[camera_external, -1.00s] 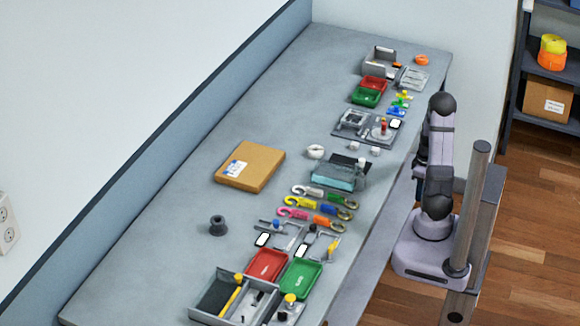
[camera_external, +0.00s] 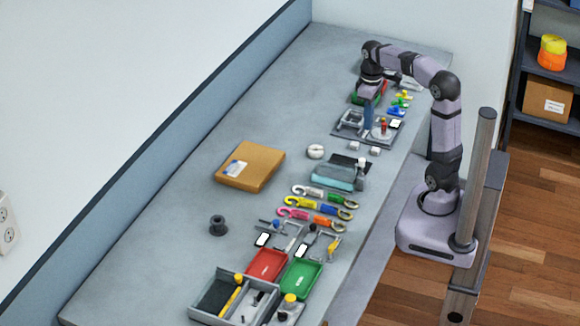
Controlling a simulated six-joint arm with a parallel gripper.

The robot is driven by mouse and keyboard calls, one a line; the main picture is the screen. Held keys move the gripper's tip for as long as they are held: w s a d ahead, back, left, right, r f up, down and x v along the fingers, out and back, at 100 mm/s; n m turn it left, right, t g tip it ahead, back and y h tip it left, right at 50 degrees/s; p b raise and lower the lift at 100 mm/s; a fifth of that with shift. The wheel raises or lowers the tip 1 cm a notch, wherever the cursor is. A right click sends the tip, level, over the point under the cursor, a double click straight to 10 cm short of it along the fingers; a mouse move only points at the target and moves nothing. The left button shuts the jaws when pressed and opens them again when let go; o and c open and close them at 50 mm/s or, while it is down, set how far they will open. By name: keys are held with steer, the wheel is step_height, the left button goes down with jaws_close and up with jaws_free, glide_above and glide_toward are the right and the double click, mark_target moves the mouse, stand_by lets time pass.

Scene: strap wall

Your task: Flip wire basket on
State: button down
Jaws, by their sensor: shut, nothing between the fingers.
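I cannot pick out a wire basket for certain in this view. My gripper (camera_external: 368,127) is shut and points down at the far part of the bench, over or just in front of a grey plate (camera_external: 340,130). The plate carries a grey frame-like fitting (camera_external: 349,119) left of the gripper and a round fitting with a red upright part (camera_external: 383,127) right of it. The gripper looks empty. I cannot tell whether its tips touch the plate. My arm hides part of the green tray (camera_external: 357,99) and the things behind it.
A red tray (camera_external: 268,264), a green tray (camera_external: 302,277) and a grey divided box (camera_external: 205,308) stand at the front. The bench's left side is mostly clear.

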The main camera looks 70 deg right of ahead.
mark_target(364, 160)
steer(key=a+r, duration=0.2)
steer(key=r, duration=0.1)
steer(key=shift+w+a, duration=0.1)
steer(key=shift+a, duration=0.1)
steer(key=shift+f, duration=0.1)
step_height(364, 160, down, 14)
steer(key=shift+r+p, duration=0.1)
steer(key=shift+p, duration=0.8)
step_height(364, 160, down, 5)
steer(key=b, duration=0.3)
steer(key=shift+r, duration=0.15)
steer(key=shift+r+p, duration=0.1)
steer(key=shift+p, duration=0.2)
